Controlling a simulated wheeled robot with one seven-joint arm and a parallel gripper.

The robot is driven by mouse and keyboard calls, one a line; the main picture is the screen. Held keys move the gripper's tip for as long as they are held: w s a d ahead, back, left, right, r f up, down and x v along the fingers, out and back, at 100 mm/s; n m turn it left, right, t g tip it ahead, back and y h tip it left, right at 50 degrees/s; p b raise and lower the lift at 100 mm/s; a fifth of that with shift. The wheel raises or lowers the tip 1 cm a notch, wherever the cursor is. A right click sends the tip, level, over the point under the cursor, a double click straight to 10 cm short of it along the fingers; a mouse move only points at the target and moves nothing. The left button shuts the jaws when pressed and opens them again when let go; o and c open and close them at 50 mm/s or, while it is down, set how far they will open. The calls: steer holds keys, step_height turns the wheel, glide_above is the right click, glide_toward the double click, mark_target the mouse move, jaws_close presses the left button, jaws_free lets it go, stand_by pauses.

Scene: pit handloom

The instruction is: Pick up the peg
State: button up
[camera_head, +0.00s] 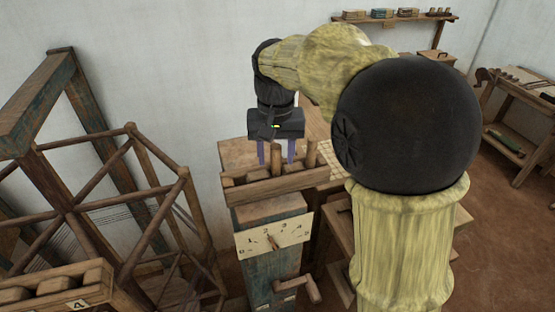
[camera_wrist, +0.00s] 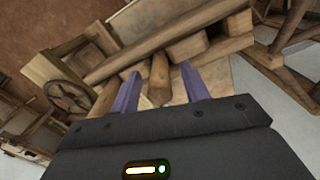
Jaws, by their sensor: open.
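A brown wooden peg (camera_head: 276,154) stands upright in the rack on top of the post. In the wrist view the peg (camera_wrist: 160,76) shows between the two purple fingers. My gripper (camera_head: 276,161) points down with its fingers open, one on each side of the peg. In the wrist view my gripper (camera_wrist: 160,70) shows a gap between each finger and the peg, so it does not look gripped. The lower end of the peg is hidden by the rack's front rail in the head view.
The wooden rack (camera_head: 275,189) holds other wooden pieces, including an upright one (camera_head: 311,155) right of my gripper. Below are a dial plate (camera_head: 272,237) and a crank (camera_head: 312,290). A wooden frame (camera_head: 130,200) stands left. A shelf (camera_head: 395,18) and bench (camera_head: 520,90) are behind.

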steer(key=shift+a+f, duration=0.1)
steer(key=shift+f, duration=0.45)
steer(key=shift+s, duration=0.1)
steer(key=shift+c, duration=0.5)
jaws_close()
